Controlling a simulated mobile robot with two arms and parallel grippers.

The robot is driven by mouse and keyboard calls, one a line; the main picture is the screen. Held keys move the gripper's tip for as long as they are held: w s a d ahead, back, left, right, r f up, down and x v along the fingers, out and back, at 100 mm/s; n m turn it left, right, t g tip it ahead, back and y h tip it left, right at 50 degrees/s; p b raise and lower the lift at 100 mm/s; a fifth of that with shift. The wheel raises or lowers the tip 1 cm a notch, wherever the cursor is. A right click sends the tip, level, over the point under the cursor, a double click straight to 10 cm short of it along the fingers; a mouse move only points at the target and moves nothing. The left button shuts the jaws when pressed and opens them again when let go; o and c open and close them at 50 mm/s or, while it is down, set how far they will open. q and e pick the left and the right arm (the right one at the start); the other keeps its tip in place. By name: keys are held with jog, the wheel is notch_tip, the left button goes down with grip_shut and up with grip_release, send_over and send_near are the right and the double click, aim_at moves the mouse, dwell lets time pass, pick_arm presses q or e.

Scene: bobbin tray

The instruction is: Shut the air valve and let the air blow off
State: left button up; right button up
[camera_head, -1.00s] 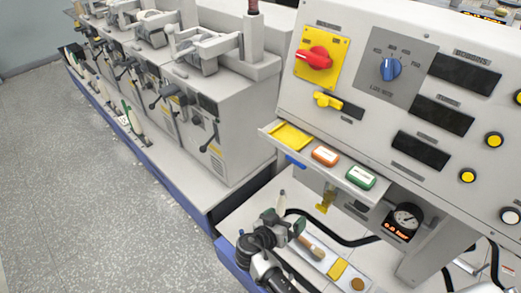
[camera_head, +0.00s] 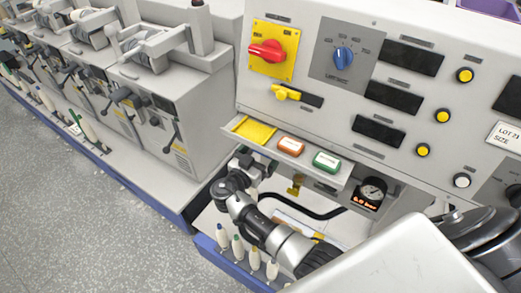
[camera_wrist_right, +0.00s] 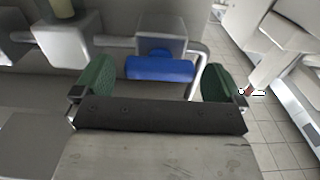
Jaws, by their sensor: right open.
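The air valve's blue handle (camera_wrist_right: 160,69) lies crosswise in front of a grey block in the right wrist view. My right gripper (camera_wrist_right: 157,78) is open, with a green-padded finger on each side of the handle and a visible gap at both ends. In the head view this gripper (camera_head: 255,166) is just under the small ledge's left end, and the blue handle is hidden there. The round pressure gauge (camera_head: 373,190) is under the panel to the right, with an orange display (camera_head: 365,203) that seems to read 6.0 bar. My left gripper is not in view.
A yellow fitting (camera_head: 295,187) hangs under the ledge, right of my gripper. White-handled tools (camera_head: 238,247) stand along the front edge. A black hose (camera_head: 310,213) runs behind my arm.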

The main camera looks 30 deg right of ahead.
jog(key=shift+w+d, duration=0.2)
jog(key=shift+d, duration=0.1)
jog(key=c, duration=0.9)
